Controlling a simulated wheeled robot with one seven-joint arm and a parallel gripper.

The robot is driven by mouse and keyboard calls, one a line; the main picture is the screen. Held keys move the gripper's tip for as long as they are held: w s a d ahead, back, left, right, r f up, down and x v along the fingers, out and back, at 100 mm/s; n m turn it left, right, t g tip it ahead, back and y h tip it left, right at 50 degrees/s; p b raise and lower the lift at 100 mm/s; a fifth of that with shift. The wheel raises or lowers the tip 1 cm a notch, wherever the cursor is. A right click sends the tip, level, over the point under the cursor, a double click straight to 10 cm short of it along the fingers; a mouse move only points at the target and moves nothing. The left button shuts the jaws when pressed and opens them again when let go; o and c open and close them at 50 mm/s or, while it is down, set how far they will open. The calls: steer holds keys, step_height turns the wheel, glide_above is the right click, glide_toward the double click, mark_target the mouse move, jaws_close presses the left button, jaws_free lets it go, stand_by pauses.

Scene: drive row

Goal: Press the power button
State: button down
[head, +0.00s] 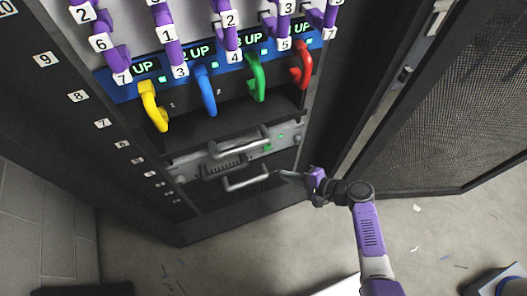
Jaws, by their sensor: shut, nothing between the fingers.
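A silver rack unit (190,165) with grey bar handles sits low in the black cabinet. Its front panel carries a small green-lit spot (267,148) and a small round feature (298,138) near the right edge. Either could be the power button; they are too small to tell. My gripper (287,175) is shut and empty. In the picture it is just below the unit's right end and right of the lower handle (246,182). I cannot tell whether its tip touches anything.
Yellow (153,106), blue (207,92), green (256,79) and red (302,66) handles hang above the unit under "UP" displays. Numbered purple levers are higher up. An open mesh door (455,105) stands at right. Grey floor (230,255) with small scraps lies below.

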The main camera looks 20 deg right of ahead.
mark_target(267, 147)
steer(key=shift+s+a+r+y, duration=0.25)
steer(key=shift+s+a+y, duration=0.15)
steer(key=shift+a, duration=0.25)
steer(key=shift+w, duration=0.1)
steer(key=w+b, duration=0.3)
steer(key=w, duration=0.5)
steer(key=shift+w, duration=0.4)
steer(key=shift+w+b, duration=0.15)
steer(key=shift+b, duration=0.2)
stand_by(1.3)
steer(key=shift+w, duration=0.25)
